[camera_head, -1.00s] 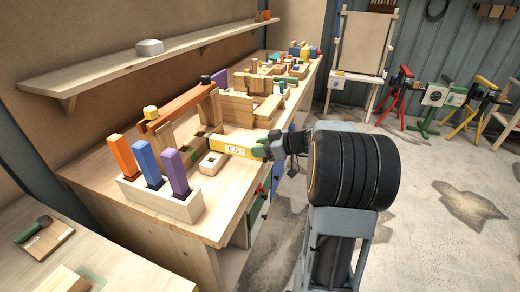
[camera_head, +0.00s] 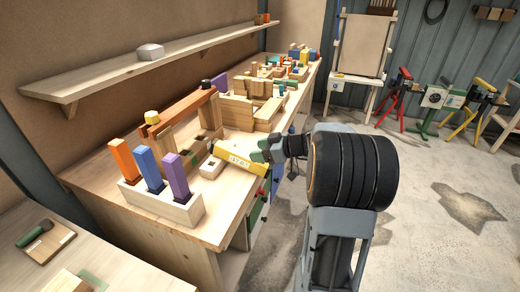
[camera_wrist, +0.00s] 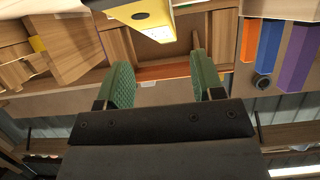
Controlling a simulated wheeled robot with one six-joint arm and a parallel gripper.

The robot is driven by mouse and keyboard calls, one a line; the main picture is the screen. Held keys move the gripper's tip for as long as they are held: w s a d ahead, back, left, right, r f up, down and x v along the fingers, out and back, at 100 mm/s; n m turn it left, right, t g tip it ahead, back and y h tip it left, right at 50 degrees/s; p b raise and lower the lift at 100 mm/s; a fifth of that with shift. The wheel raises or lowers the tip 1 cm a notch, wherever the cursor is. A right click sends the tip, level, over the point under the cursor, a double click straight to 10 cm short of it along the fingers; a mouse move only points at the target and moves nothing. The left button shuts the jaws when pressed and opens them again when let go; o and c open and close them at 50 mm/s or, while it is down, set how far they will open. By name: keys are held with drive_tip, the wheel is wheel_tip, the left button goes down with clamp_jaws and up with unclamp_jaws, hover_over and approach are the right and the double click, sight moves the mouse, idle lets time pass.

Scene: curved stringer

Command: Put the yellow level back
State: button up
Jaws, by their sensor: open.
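The yellow level (camera_head: 238,160) is at the front edge of the workbench in the head view. It is tilted, its right end lower and at or past the bench edge; I cannot tell what supports it. In the wrist view part of the level (camera_wrist: 148,18) shows at the top, beyond the fingertips. My gripper (camera_head: 257,150) is open and empty, just above and right of the level. Its two green fingers stand apart in the wrist view (camera_wrist: 162,68), with no level between them.
A wooden holder (camera_head: 180,212) with orange, blue and purple bars is at the near end. A reddish-brown beam (camera_head: 182,112) and wooden blocks stand behind. Open floor lies to the right.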

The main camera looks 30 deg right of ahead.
drive_tip(key=b+v, duration=0.1)
drive_tip(key=v, duration=1.1)
drive_tip(key=s+a+f+m+g+h, duration=0.3)
drive_tip(key=s+a, duration=0.3)
drive_tip(key=a, duration=0.4)
drive_tip(key=s+a+f+m+g+h, duration=0.3)
drive_tip(key=s+a+f+m+h, duration=0.2)
drive_tip(key=a, duration=0.5)
drive_tip(key=shift+s+f+m+g+h, duration=0.4)
drive_tip(key=shift+s+f+h, duration=0.2)
drive_tip(key=shift+f, duration=0.2)
drive_tip(key=shift+w, duration=0.1)
wheel_tip(320, 180, up, 11)
drive_tip(key=p, duration=0.9)
drive_tip(key=shift+s+r+t+p, duration=0.2)
drive_tip(key=shift+t+p, duration=0.1)
drive_tip(key=shift+p, duration=0.05)
